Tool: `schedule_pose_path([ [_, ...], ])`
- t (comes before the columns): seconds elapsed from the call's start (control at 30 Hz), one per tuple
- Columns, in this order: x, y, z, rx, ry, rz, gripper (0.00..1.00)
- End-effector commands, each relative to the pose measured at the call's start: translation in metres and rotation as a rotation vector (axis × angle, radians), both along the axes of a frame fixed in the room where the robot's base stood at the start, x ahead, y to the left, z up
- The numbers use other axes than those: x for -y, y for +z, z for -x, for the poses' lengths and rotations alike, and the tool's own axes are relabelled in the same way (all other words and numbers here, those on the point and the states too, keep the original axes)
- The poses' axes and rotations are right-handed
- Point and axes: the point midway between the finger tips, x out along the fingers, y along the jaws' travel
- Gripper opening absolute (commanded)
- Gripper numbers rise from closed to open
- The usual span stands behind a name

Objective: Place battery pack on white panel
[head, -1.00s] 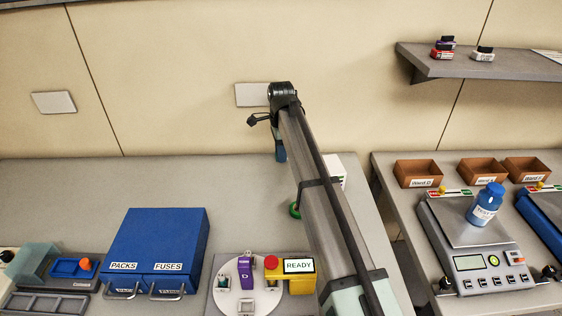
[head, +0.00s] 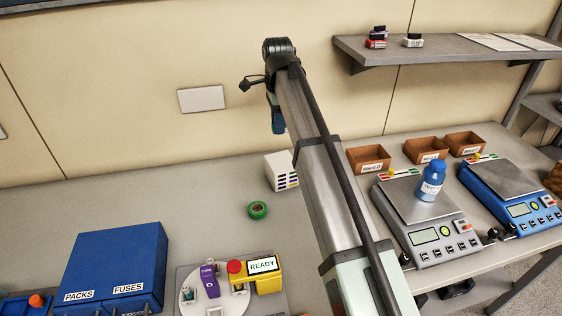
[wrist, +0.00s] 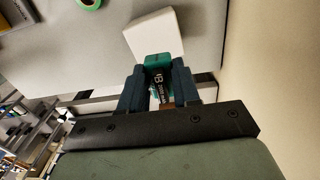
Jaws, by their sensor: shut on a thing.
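My gripper (head: 278,122) hangs at the far end of my arm, in front of the back wall and above the rear of the bench. In the wrist view its dark blue fingers (wrist: 158,72) are shut on a teal and black battery pack (wrist: 157,64) with a printed label. The pack cannot be made out clearly in the head view. A pale rectangular white panel (head: 201,98) is on the wall, left of my gripper and apart from it. Another pale panel (head: 2,133) is cut off at the left edge.
A white box (head: 282,172) with coloured marks stands on the bench below my gripper, near green tape (head: 257,210). A blue PACKS/FUSES cabinet (head: 115,265) and a READY unit (head: 264,275) stand in front. Scales (head: 430,225) and a shelf (head: 440,50) are right.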

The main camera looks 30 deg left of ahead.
Motion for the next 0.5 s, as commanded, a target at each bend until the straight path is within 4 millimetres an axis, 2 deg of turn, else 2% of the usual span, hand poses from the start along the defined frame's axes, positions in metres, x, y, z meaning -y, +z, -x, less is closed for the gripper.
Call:
schedule_pose_path([
  [0.27,0.009,-0.018,0.009,-0.001,-0.007,0.001,0.00],
  [0.5,0.009,-0.056,0.009,0.000,-0.006,0.001,0.00],
])
